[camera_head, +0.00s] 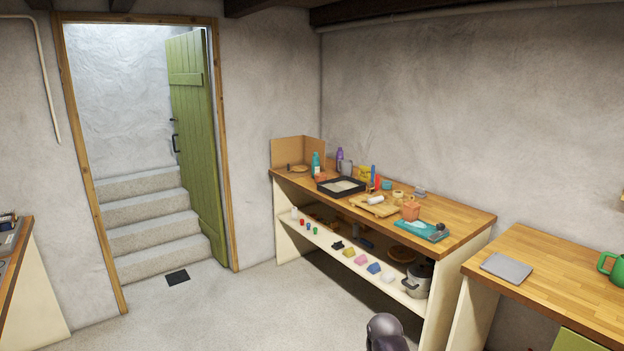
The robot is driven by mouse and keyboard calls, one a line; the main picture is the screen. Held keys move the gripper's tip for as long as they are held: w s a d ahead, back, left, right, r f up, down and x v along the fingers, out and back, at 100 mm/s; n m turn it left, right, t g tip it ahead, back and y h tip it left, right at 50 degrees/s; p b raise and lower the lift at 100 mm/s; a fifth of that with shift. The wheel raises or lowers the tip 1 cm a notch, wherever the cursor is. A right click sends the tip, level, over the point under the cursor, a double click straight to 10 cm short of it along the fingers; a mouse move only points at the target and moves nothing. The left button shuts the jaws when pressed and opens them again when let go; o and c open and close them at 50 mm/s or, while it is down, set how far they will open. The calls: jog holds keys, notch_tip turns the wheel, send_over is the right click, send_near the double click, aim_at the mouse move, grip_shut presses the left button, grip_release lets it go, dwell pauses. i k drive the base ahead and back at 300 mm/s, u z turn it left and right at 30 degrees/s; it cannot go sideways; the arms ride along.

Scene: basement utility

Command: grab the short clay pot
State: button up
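A small terracotta-coloured pot-like object (410,211) stands on the wooden workbench (460,219), toward its near right part, beside a teal tray or mat (408,231). Another terracotta-coloured item (321,177) sits farther left, near the teal bottle. Both are small in view, and I cannot tell for certain which is the short clay pot. A dark rounded part of my arm shows at the bottom edge, on the floor side of the bench. My gripper is not in view.
A black tray (341,187), wooden board (373,206), teal bottle (315,164) and purple bottle (340,160) crowd the bench. A metal pot (417,281) and small items fill its shelf. A second counter (560,267) stands right.

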aim_at(321, 179)
jog(key=u, duration=0.4)
jog(key=i, duration=2.45)
jog(key=z, duration=0.5)
jog(key=i, duration=1.1)
jog(key=z, duration=0.45)
